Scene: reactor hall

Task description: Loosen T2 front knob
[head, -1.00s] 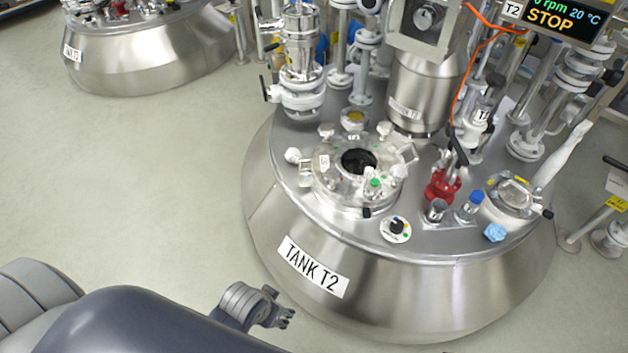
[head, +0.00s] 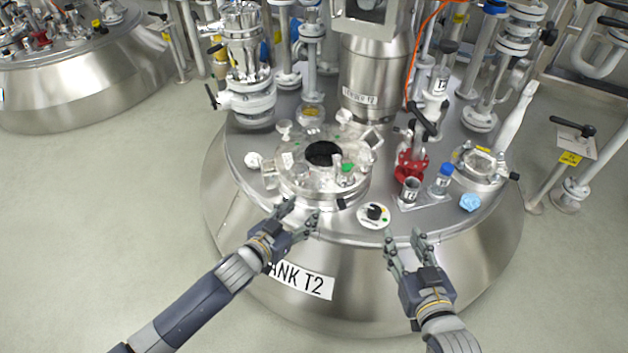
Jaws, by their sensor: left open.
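Tank T2 (head: 262,262) is a large steel vessel with a round manway lid (head: 300,186) on its top. White knobs sit around the lid, one at the left (head: 253,160) and two at the back. A small black part (head: 341,204) is at the lid's front edge. A black rotary knob (head: 374,212) sits on a white round plate right of it. I cannot tell which is the front knob. My right gripper (head: 404,239) is open and empty, just in front of the rotary knob.
A motor column (head: 372,75) and pipes rise behind the lid. The floor at left is clear.

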